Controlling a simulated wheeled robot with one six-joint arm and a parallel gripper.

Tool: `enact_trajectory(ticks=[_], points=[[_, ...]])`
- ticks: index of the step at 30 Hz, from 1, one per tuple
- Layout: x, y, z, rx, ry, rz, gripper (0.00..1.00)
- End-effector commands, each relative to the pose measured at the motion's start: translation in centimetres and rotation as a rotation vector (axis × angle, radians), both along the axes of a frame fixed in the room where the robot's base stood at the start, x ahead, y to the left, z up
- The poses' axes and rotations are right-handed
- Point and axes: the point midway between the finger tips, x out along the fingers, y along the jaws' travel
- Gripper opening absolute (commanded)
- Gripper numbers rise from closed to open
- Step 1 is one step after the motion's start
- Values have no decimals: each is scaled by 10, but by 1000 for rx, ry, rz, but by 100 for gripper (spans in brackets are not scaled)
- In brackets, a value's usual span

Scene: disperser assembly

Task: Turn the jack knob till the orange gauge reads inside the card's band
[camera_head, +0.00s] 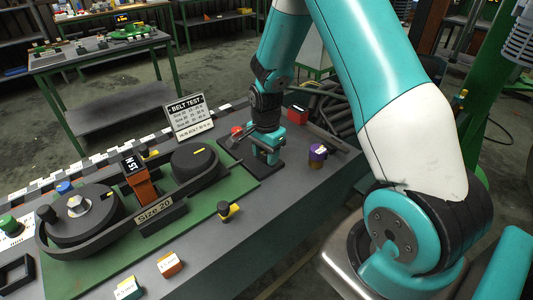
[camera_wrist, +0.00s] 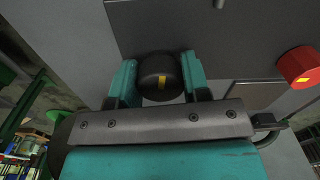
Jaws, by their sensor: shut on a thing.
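My gripper (camera_head: 267,150) points down at the right end of the belt rig. In the wrist view its teal fingers (camera_wrist: 159,80) are shut on the black jack knob (camera_wrist: 160,70), which has a yellow mark. The knob is hidden by my gripper in the head view. The orange gauge (camera_head: 143,190) stands on the belt between the two pulleys. Its tilted small display seems to show 15, but it is hard to read. The Belt Test card (camera_head: 188,116) stands behind the rig; its small lines are too blurred to read surely. A plate (camera_head: 154,212) reads Size 20.
A dark pulley (camera_head: 195,165) and a larger one with a hex nut (camera_head: 85,215) sit on the green base (camera_head: 100,273). A purple-topped part (camera_head: 317,153), a yellow-and-black knob (camera_head: 228,210) and small labelled blocks (camera_head: 170,264) stand nearby. The front right bench top is clear.

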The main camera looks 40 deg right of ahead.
Motion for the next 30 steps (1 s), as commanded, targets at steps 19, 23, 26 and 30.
enact_trajectory(ticks=[19, 23, 26, 30], points=[[2, -1, 2, -3, -6, -142, 19], [2, -1, 2, -3, -6, -141, 19], [2, -1, 2, -3, -6, -141, 48], [2, -1, 1, -2, -4, -140, 69]])
